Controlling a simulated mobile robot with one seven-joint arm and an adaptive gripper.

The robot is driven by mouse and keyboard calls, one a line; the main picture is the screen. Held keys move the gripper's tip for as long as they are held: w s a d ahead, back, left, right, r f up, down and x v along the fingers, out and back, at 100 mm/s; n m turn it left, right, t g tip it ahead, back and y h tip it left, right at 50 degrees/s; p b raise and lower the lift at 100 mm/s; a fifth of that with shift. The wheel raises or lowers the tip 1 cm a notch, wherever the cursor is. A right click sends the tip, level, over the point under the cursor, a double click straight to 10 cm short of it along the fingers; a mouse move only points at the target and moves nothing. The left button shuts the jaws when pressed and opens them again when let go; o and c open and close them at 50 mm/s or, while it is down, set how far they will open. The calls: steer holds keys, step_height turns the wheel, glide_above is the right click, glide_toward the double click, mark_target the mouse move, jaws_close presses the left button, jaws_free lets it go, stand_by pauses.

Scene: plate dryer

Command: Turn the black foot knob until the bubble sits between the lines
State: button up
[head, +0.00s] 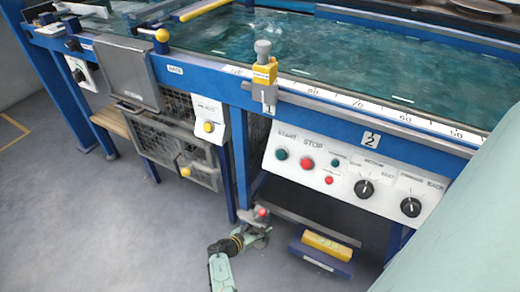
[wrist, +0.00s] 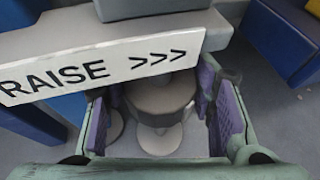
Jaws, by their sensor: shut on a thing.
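My gripper (head: 258,238) is low near the floor, under the front of the blue machine. In the wrist view its purple pads (wrist: 162,122) stand on either side of a dark grey round foot knob (wrist: 162,100). The gripper is shut on this knob, though the contact itself is hard to see. A pale disc-shaped foot (wrist: 160,140) shows below the knob. A white label (wrist: 105,68) reading "RAISE >>>" covers part of the knob's top and left side. I cannot make out any bubble or its lines in either view.
A grey beam (wrist: 60,38) runs just above the knob. A yellow block on a blue pedal-like base (head: 327,246) stands right of my gripper. The control panel (head: 350,180) is above, and a mesh guard (head: 165,140) is to the left. Grey floor (head: 110,220) is clear at left.

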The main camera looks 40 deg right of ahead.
steer(key=o, duration=0.9)
